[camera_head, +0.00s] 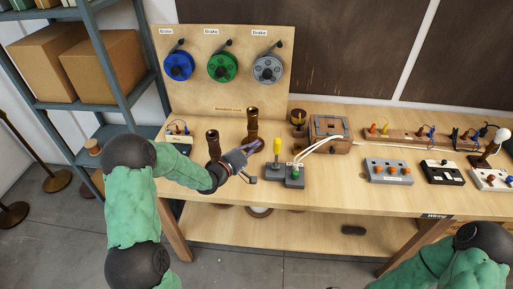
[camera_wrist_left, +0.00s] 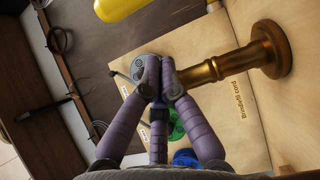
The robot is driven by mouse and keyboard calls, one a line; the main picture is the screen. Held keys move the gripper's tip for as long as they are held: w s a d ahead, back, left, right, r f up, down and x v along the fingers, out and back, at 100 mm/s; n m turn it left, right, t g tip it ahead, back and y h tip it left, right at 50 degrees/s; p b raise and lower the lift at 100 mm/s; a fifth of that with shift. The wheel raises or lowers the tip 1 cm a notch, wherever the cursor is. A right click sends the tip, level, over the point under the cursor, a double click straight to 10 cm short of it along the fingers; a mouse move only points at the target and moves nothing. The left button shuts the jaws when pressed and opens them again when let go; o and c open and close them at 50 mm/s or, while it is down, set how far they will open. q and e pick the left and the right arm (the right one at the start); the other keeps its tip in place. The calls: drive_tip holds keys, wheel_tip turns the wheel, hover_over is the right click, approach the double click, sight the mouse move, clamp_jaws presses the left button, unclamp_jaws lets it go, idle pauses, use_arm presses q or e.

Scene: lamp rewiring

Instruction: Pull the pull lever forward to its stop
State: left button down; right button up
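A lever with a yellow handle (camera_head: 276,146) stands upright on a grey base (camera_head: 283,171) at the middle of the bench. A yellow rounded part (camera_wrist_left: 122,8) at the top edge of the left wrist view looks like this handle. My left gripper (camera_head: 256,145) is just left of the yellow handle and apart from it, near a brass lamp stem. In the left wrist view its purple fingers (camera_wrist_left: 159,72) come together at the tips, with nothing clearly held. My right gripper is out of view; only part of that arm shows at lower right.
A brass lamp stem (camera_head: 252,124) stands behind the left gripper, and a darker one (camera_head: 213,143) to its left. A wooden box (camera_head: 329,133) stands right. The front bench strip is clear.

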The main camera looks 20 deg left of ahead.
sight(276, 155)
use_arm(q)
drive_tip(key=w+d+b, duration=0.1)
drive_tip(key=w+d, duration=0.3)
drive_tip(key=shift+d+b, duration=0.3)
drive_tip(key=shift+d, duration=0.1)
drive_tip(key=shift+s, duration=0.1)
idle(0.5)
